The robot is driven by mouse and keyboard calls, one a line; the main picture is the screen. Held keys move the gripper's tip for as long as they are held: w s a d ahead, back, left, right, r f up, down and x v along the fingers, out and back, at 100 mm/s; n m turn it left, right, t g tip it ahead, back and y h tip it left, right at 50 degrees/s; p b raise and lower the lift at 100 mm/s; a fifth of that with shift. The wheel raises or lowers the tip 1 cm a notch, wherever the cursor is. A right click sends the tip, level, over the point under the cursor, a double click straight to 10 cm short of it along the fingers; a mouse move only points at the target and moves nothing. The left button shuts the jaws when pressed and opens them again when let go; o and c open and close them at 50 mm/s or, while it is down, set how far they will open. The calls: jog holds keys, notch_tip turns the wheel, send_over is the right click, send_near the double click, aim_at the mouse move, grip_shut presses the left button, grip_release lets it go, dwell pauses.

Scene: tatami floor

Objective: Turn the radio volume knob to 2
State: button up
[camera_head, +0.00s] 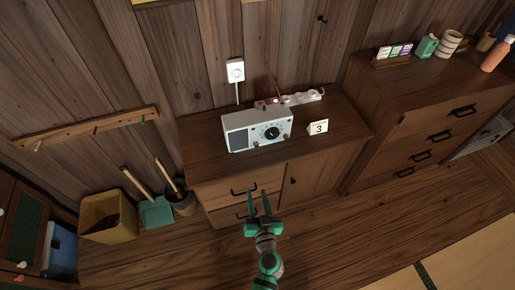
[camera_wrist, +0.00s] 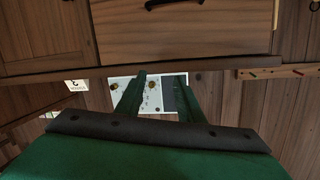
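The radio (camera_head: 238,138), a pale box with a dark speaker panel on its left, stands on the wooden cabinet (camera_head: 350,137). Its front has a round black dial (camera_head: 272,133) and small brass knobs, one at lower left (camera_head: 256,144) and one at lower right (camera_head: 284,139). The dial's setting is too small to read. My green gripper (camera_head: 259,196) is open and empty, in front of the cabinet drawers and apart from the radio. In the wrist view the radio (camera_wrist: 150,101) appears upside down, partly hidden behind my fingers (camera_wrist: 162,76).
A white card reading 3 (camera_head: 318,127) stands right of the radio. A white power strip (camera_head: 304,97) lies behind it, and a wall switch (camera_head: 235,71) is above. A yellow bin (camera_head: 108,216) stands at left. The floor before the cabinet is clear.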

jog(key=n+t+y, duration=0.2)
send_near(256, 147)
jog(key=s, duration=0.2)
jog(key=x, duration=0.6)
jog(key=d+x, duration=0.1)
jog(key=x, duration=0.2)
jog(key=shift+w+r, duration=0.1)
jog(key=shift+w, duration=0.05)
jog(key=shift+w+a, duration=0.35)
jog(key=shift+w, duration=0.25)
jog(key=shift+c, duration=0.6)
jog(key=shift+d, duration=0.1)
grip_shut()
